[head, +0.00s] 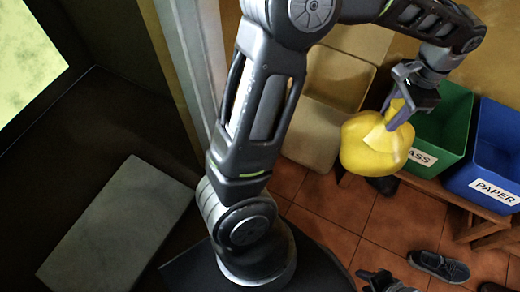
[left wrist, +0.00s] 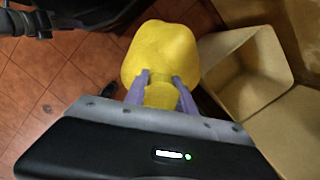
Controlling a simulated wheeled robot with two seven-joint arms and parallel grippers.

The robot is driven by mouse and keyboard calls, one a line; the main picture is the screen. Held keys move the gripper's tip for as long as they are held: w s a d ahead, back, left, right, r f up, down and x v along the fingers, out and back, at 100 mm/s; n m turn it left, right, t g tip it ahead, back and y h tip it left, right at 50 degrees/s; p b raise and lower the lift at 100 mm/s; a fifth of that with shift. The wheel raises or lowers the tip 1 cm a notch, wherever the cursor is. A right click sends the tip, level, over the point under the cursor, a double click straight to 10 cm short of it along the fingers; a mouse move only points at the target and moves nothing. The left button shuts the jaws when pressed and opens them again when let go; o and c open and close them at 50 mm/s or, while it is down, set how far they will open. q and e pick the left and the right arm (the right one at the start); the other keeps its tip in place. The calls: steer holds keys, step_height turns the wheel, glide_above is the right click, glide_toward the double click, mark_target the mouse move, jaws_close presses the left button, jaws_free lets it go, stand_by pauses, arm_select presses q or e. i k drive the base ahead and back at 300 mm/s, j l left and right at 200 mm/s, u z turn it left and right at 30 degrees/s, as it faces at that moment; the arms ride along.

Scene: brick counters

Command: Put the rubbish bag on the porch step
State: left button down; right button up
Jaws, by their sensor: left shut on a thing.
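The yellow rubbish bag (head: 372,147) hangs from my left gripper (head: 397,108), whose purple fingers are shut on its gathered neck. In the left wrist view, the bag (left wrist: 160,52) bulges out beyond the fingers (left wrist: 160,88). The bag is in the air in front of the green bin and above the floor. A flat grey slab (head: 118,230), which looks like the porch step, lies at the lower left, beyond the pale door post. Its visible top is bare.
A green bin (head: 440,128) and a blue bin labelled PAPER (head: 492,155) stand on a wooden bench (head: 455,200). Beige open boxes (head: 335,80) stand beside them. A dark shoe (head: 438,266) lies on the tiled floor (head: 335,210). A pale post (head: 188,60) stands left of my arm.

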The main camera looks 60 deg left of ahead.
mark_target(116, 252)
steer(key=i+l+u, duration=0.1)
steer(key=u, duration=0.35)
steer(key=i+l+u, duration=0.1)
steer(key=l+u, duration=0.15)
steer(key=u, duration=0.2)
steer(key=i+l+u, duration=0.1)
steer(key=u, duration=0.35)
steer(key=l+u, duration=0.55)
steer(key=u, duration=0.3)
steer(key=i+j+u, duration=0.15)
steer(key=j, duration=0.2)
steer(key=j+u, duration=0.15)
steer(key=j, duration=0.15)
steer(key=i+j+u, duration=0.15)
steer(key=j, duration=0.15)
steer(key=i+j, duration=0.1)
steer(key=j, duration=0.25)
steer(key=i+j, duration=0.15)
steer(key=j, duration=0.15)
